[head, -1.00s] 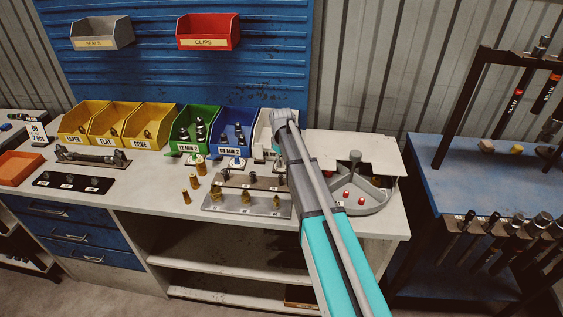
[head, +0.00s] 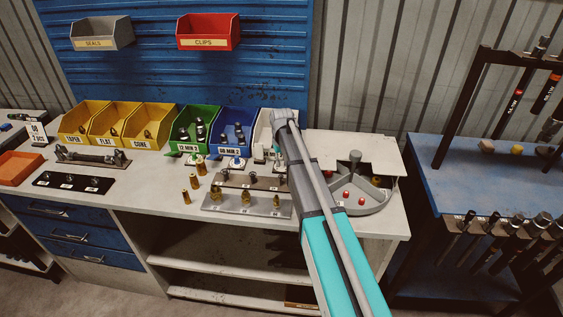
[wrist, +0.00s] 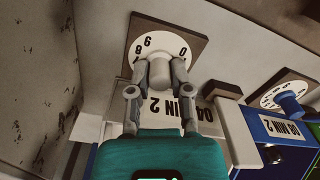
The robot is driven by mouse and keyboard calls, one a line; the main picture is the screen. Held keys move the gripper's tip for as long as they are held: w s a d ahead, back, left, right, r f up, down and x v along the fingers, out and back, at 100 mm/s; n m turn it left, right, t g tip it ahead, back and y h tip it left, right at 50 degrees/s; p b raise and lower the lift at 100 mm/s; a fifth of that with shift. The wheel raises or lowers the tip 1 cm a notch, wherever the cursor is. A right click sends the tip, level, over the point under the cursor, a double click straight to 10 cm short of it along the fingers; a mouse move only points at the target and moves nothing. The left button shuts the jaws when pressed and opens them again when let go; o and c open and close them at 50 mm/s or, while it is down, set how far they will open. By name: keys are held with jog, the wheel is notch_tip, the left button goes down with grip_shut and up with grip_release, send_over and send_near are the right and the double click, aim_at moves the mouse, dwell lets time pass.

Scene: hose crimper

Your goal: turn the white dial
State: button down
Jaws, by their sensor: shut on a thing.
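The white dial (wrist: 155,38) shows in the wrist view: a round white face with dark numerals on a brown square plate. Its pale knob (wrist: 160,72) stands out at the centre. My gripper (wrist: 160,66) has one finger on each side of the knob and is shut on it. The fingers and knob cover the lower part of the face, with a 9 and a 0 readable at its edge. In the head view my arm hides the dial and the fingertips.
A blue-knobbed dial (wrist: 288,101) is close by at the right in the wrist view. A block beside a number label stands right of my fingers. In the head view, a grey sectioned tray (head: 376,205) and a metal fitting plate (head: 225,205) flank my arm.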

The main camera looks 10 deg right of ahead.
jog(key=shift+s, duration=0.1)
jog(key=c, duration=0.5)
grip_release()
jog(key=shift+c, duration=0.2)
jog(key=shift+n, duration=0.4)
